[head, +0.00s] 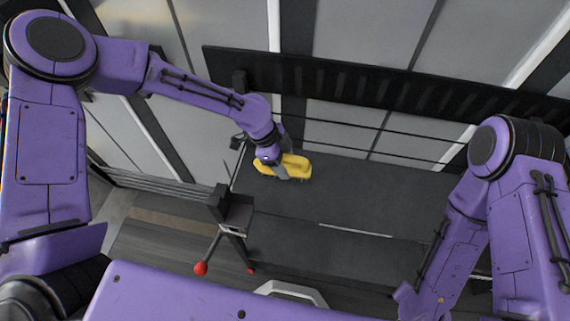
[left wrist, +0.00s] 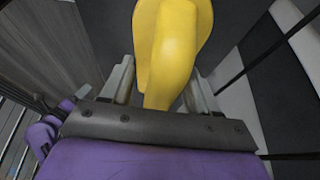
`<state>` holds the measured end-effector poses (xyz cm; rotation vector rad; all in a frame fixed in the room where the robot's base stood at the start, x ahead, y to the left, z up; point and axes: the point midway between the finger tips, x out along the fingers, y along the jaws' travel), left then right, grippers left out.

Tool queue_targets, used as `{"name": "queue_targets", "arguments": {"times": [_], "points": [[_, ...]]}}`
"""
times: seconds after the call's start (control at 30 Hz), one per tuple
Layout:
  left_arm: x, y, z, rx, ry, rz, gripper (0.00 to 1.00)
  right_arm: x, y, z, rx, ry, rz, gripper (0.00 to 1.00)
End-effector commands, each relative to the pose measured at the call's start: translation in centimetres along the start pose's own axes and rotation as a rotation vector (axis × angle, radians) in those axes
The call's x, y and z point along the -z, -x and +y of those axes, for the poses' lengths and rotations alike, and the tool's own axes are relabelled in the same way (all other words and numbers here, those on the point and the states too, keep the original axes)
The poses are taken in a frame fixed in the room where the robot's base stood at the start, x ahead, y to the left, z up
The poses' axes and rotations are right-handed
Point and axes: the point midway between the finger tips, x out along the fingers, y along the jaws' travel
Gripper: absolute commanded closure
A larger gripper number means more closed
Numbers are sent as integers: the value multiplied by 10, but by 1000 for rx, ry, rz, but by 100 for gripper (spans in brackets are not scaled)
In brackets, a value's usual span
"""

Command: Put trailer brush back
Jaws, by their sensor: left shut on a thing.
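The trailer brush (head: 295,166) is the yellow thing at the end of my left arm in the head view, over the dark platform. My left gripper (head: 281,172) is shut on it. In the left wrist view the yellow brush (left wrist: 172,50) stands between the two grey fingers of the left gripper (left wrist: 160,88) and hides part of the view ahead. I cannot tell whether the brush touches the platform. My right arm stands at the right of the head view, but its gripper is not in view.
A dark platform (head: 390,195) fills the middle right. A black ribbed rail (head: 400,92) runs along the wall behind it. A dark post (head: 234,212) with a red-knobbed lever (head: 201,268) stands left of the platform. Wooden floor (head: 160,245) shows at lower left.

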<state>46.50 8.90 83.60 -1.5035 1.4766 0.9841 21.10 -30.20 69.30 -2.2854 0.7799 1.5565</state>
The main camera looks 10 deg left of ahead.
Motion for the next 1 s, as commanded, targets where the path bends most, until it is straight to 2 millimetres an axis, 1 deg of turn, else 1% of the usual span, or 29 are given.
{"name": "queue_targets", "arguments": {"times": [0.03,0.1,0.17,0.57,0.6,0.63,0.67,0.9,1.0], "points": [[-4,-10,0,-6,1,-2,79,1,2,0,1,0,1,57],[-8,-22,-2,-7,3,-1,79,2,3,0,1,-1,2,57],[-10,-27,-2,-6,1,-1,79,2,4,0,1,-1,2,57],[-12,-34,-3,-6,0,-1,79,1,0,-1,1,-1,2,57],[-12,-33,-3,-5,0,-1,27,1,1,0,1,-1,2,57],[-12,-33,-3,-6,0,-1,17,1,1,0,1,-1,2,57],[-12,-33,-3,-6,0,-1,15,1,1,0,1,-1,2,57],[-12,-32,-3,-6,0,-1,15,2,1,0,1,-1,2,57],[-9,-25,-3,-5,-1,-1,15,3,5,0,1,-1,2,57]]}}
